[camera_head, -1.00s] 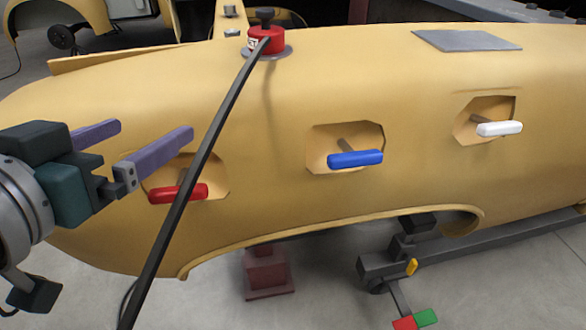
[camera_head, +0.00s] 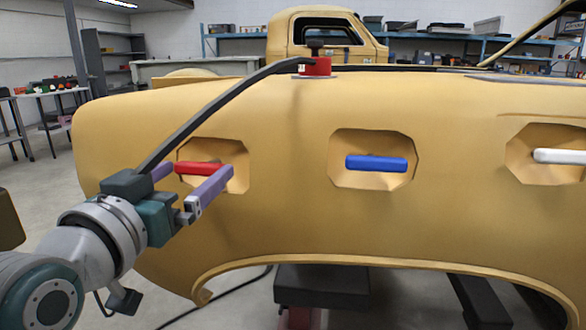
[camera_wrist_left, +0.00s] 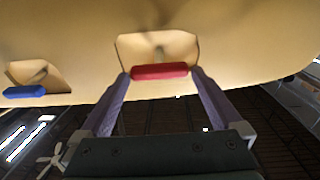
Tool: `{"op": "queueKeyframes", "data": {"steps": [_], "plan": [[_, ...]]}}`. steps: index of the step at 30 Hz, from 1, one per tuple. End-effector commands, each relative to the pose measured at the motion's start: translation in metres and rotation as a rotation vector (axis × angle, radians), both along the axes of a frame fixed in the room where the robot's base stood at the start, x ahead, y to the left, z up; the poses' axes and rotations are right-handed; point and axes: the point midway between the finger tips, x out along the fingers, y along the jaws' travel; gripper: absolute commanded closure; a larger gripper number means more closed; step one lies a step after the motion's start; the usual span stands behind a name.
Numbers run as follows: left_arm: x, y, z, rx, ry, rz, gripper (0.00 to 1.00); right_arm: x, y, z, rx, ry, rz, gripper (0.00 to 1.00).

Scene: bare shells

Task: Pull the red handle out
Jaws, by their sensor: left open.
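The red handle (camera_head: 200,168) is a short bar in the leftmost recess of the yellow body panel (camera_head: 290,220). My left gripper (camera_head: 201,169) is open, with its two purple fingers on either side of the red handle in the head view. In the left wrist view, the red handle (camera_wrist_left: 160,71) lies lengthwise between the two fingertips (camera_wrist_left: 160,74), close to both. I cannot tell whether they touch it. The handle's stem shows behind it in the recess. My right gripper is not in view.
A blue handle (camera_head: 376,163) and a white handle (camera_head: 560,156) sit in recesses to the right. A red knob (camera_head: 316,66) with a black top stands on the panel's upper edge. A dark bar runs from it down to my left gripper's area. Dark supports stand below the panel.

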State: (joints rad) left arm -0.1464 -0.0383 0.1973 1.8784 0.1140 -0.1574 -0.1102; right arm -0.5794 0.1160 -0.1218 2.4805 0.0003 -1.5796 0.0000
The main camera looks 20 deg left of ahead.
Motion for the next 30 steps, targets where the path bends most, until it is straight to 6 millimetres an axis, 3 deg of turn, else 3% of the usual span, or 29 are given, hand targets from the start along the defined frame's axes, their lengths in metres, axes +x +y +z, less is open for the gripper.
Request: {"op": "queueKeyframes", "data": {"steps": [6, 16, 30], "plan": [[0.023, 0.004, 0.0, 0.001, -0.002, 0.0, 0.0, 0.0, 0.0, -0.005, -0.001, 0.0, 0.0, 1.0], [0.026, 0.005, 0.0, 0.001, 0.001, 0.0, 0.0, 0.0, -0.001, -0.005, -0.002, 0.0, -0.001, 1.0], [0.026, 0.005, 0.0, 0.001, 0.0, 0.0, 0.53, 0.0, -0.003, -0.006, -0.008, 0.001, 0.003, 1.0]]}}
